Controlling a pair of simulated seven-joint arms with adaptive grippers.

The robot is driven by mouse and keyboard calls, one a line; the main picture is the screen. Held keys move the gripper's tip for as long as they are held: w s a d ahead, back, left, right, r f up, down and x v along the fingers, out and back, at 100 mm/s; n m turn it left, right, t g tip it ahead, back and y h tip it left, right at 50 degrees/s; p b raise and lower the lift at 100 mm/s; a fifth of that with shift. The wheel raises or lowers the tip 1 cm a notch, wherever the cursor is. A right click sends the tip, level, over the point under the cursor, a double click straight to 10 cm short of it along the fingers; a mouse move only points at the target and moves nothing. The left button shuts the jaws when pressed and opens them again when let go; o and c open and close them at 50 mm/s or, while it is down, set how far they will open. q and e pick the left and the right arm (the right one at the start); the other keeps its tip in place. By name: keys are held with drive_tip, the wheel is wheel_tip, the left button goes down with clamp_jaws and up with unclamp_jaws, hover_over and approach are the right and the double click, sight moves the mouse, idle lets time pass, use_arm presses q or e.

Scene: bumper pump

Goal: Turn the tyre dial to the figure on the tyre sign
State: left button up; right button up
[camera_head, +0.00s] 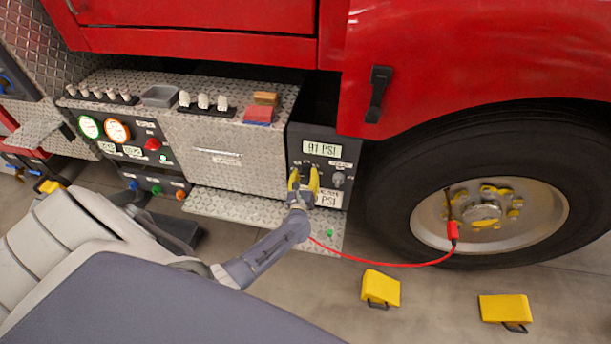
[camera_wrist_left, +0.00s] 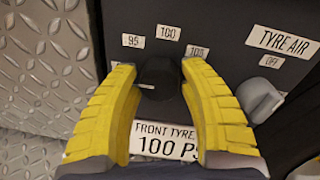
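The tyre dial (camera_wrist_left: 158,78) is a black knob on the dark panel, with labels 95, 100 and 105 around its top in the left wrist view. The tyre sign (camera_wrist_left: 163,140) below it reads FRONT TYRE 100 PSI; it shows partly in the head view (camera_head: 327,198). My left gripper (camera_wrist_left: 160,72) has its yellow fingers apart, one on each side of the dial, very close to it; I cannot tell if they touch. In the head view this gripper (camera_head: 303,180) covers the dial. My right gripper is not in view.
A display (camera_head: 322,148) above reads about 81 or 91 PSI. A grey knob (camera_wrist_left: 260,99) with an OFF label sits just right of the dial, under TYRE AIR. A red hose (camera_head: 385,264) runs to the wheel (camera_head: 480,210). Yellow chocks (camera_head: 380,287) lie on the floor.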

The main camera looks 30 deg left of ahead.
use_arm(q)
drive_tip(key=c, duration=0.8)
drive_tip(key=shift+c, duration=0.2)
drive_tip(key=m, duration=0.5)
drive_tip(key=shift+w+r, duration=0.1)
drive_tip(key=m, duration=0.4)
drive_tip(key=shift+m+t, duration=0.3)
drive_tip(key=shift+t, duration=0.1)
drive_tip(key=m, duration=0.4)
drive_tip(key=shift+d+m, duration=0.1)
drive_tip(key=shift+m, duration=0.2)
drive_tip(key=shift+m+h, duration=0.5)
drive_tip(key=shift+m, duration=1.6)
